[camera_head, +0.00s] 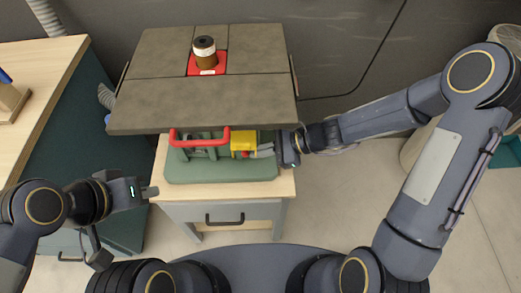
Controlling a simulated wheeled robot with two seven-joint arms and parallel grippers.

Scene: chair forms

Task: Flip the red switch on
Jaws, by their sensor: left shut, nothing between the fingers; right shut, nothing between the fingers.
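A green machine (220,171) stands on a small wooden-topped table, partly under a raised dark panel. It has a red bar handle (199,130) on its left part and a yellow box (243,138) on its right part. A small red part (246,155), which looks like the switch, shows low by the yellow box; its position is too small to tell. My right gripper (262,151) is shut, reaching in from the right with its fingertips close beside the red part; I cannot tell if they touch. My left gripper (150,191) is shut and empty, left of the table.
The dark tiled panel (150,107) overhangs the machine's back; a brown jar (205,55) stands on a red square (194,69) there. A wooden-topped dark cabinet (55,85) is at left. The drawer table (285,187) has a bare front strip. Floor is clear at right.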

